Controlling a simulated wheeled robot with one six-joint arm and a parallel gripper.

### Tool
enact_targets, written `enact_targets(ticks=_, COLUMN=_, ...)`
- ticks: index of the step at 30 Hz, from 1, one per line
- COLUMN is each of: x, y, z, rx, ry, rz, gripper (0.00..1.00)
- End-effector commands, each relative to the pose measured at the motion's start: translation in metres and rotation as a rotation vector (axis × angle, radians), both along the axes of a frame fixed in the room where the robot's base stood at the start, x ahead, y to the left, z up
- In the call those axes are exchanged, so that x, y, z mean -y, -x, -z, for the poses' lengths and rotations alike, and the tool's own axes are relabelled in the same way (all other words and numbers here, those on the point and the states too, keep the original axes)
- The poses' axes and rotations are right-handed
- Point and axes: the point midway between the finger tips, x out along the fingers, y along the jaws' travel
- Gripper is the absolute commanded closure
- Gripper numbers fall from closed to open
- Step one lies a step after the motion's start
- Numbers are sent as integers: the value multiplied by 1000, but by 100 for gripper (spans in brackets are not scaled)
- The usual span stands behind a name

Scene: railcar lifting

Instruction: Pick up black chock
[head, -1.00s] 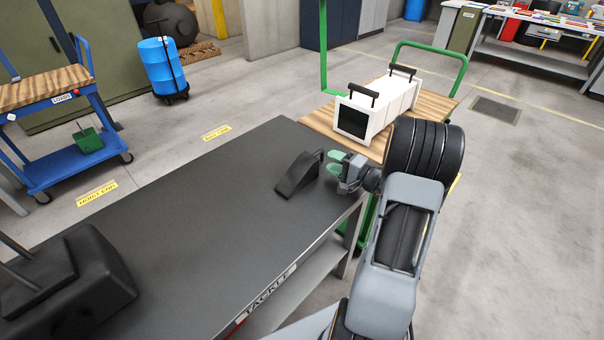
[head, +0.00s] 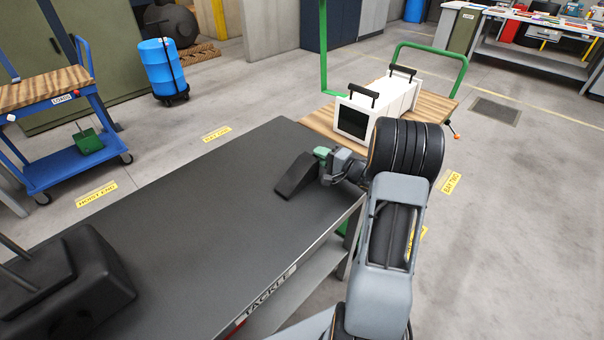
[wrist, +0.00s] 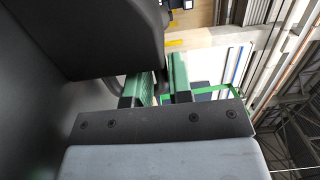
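The black chock (head: 296,176) is a dark wedge with a handle at its thick end. It rests near the far right corner of the dark tackle table (head: 190,215). My gripper (head: 322,155) is at the handle, just right of the chock. In the wrist view, the chock (wrist: 90,35) fills the upper left and the two green fingers (wrist: 163,82) stand a narrow gap apart. The dark handle passes at the left finger and into that gap, so the gripper looks shut on it. The fingertips and part of the handle are hidden.
A white box with black handles (head: 365,112) stands on a green-framed wooden cart (head: 432,108) behind the table. A large dark block (head: 85,275) sits at the table's near left. The table's middle is clear. A blue cart (head: 60,125) stands at left.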

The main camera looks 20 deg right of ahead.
Motion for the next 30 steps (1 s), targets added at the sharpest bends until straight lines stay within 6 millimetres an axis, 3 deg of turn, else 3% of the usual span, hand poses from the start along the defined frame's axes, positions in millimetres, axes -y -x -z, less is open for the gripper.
enact_targets(ticks=6, x=0, y=0, z=0, rx=0, ry=0, rz=0, gripper=100)
enact_targets(ticks=23, x=0, y=0, z=-2, rx=2, ry=0, rz=0, gripper=100)
enact_targets(ticks=30, x=0, y=0, z=-19, rx=5, ry=2, rz=0, gripper=100)
